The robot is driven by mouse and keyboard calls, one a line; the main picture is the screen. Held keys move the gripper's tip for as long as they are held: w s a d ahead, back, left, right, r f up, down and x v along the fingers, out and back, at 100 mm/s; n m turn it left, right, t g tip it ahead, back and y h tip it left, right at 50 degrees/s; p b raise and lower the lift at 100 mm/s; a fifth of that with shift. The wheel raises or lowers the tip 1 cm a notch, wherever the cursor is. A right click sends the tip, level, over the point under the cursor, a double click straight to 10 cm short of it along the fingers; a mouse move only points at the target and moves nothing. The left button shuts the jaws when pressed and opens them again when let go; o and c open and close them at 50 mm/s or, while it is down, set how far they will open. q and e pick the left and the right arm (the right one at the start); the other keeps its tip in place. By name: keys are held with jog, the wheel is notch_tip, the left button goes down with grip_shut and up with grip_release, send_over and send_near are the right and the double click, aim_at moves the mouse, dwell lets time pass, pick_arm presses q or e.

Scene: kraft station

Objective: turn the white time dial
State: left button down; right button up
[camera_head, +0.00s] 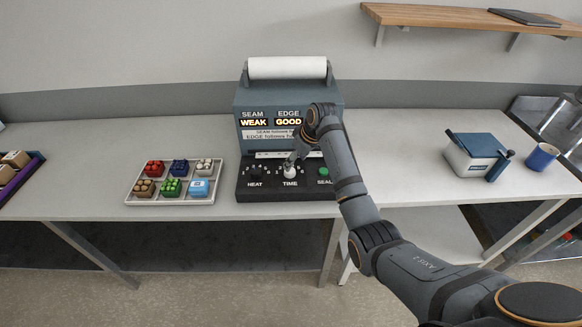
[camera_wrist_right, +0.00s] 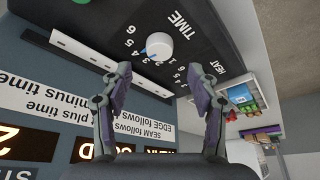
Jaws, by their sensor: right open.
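The white time dial (camera_head: 290,171) sits on the black front panel of the blue-grey sealing machine (camera_head: 262,102), above the word TIME. In the right wrist view the dial (camera_wrist_right: 158,46) is a round white knob with a blue pointer mark, ringed by numbers. My right gripper (camera_wrist_right: 163,80) is open, and its two fingers point towards the dial with a gap between them and it. In the head view my right gripper (camera_head: 292,158) is just above and behind the dial. The display reads SEAM WEAK and EDGE GOOD. My left gripper is not in view.
A white tray (camera_head: 131,199) with several coloured blocks stands left of the machine. The HEAT dial (camera_head: 256,172) and green SEAL button (camera_head: 323,171) flank the time dial. A blue-lidded white box (camera_head: 476,160) and a blue mug (camera_head: 541,157) stand at the right.

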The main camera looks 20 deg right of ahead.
aim_at(291, 172)
jog(key=x, duration=0.6)
jog(key=shift+w+p, duration=0.15)
jog(key=shift+p, duration=0.15)
jog(key=c, duration=1.2)
jog(key=shift+o, duration=0.2)
jog(key=m+p, duration=0.2)
jog(key=p, duration=0.1)
jog(key=shift+a+r+h, duration=0.15)
jog(key=shift+r+h, duration=0.05)
jog(key=shift+h, duration=0.2)
jog(key=shift+f+m+t+h+p, duration=0.1)
jog(key=shift+m+t+h+p, duration=0.25)
jog(key=shift+m+p, duration=0.55)
jog(key=shift+f+m+h+p, duration=0.1)
jog(key=shift+m+h+p, duration=0.25)
jog(key=shift+m, duration=0.55)
